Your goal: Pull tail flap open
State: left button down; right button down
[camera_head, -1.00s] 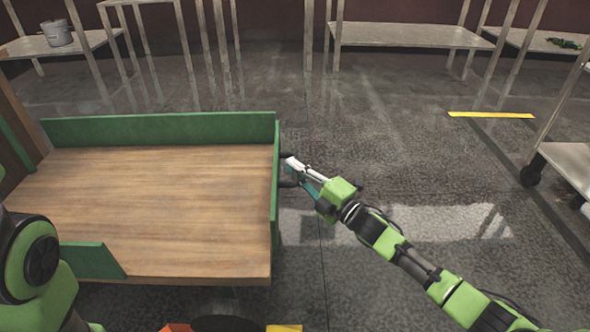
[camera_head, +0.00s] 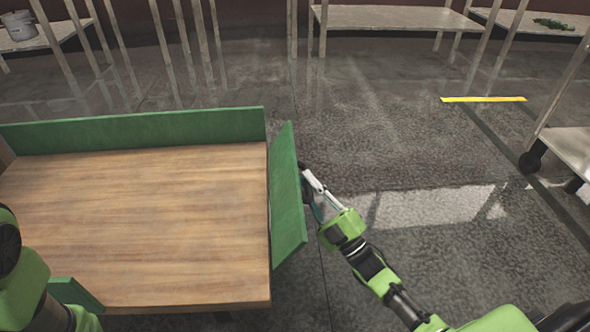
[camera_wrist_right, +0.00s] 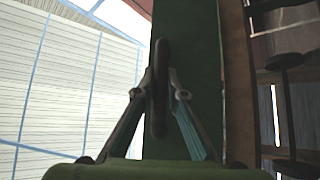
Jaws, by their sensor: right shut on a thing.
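The green tail flap (camera_head: 287,195) is at the right end of the wooden bed (camera_head: 150,225) in the head view. It is tilted outward, with a gap between its top edge and the bed's green far side wall. My right gripper (camera_head: 304,180) is at the flap's outer face. In the right wrist view the flap (camera_wrist_right: 198,60) runs down the picture, and my right gripper (camera_wrist_right: 160,93) is shut on a dark handle (camera_wrist_right: 160,60) on it. In the head view the handle is mostly hidden. My left arm shows at the left edge, but its gripper is out of view.
A green side wall (camera_head: 130,130) runs along the bed's far edge. A wheeled table (camera_head: 570,150) stands at the right, and a low shelf (camera_head: 395,18) at the back. The floor right of the flap is clear, with a yellow strip (camera_head: 483,99) on it.

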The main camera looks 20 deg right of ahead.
jog(key=shift+d+f, duration=0.25)
jog(key=shift+f, duration=0.45)
jog(key=shift+s+d+f+b, duration=0.15)
jog(key=shift+f+b, duration=0.45)
jog(key=shift+f, duration=0.7)
jog(key=shift+s+d+f+b, duration=0.15)
jog(key=shift+f+b, duration=0.4)
jog(key=shift+f, duration=0.7)
jog(key=shift+w, duration=0.1)
jog(key=c, duration=2)
grip_release()
jog(key=shift+a, duration=0.1)
jog(key=shift+c, duration=0.2)
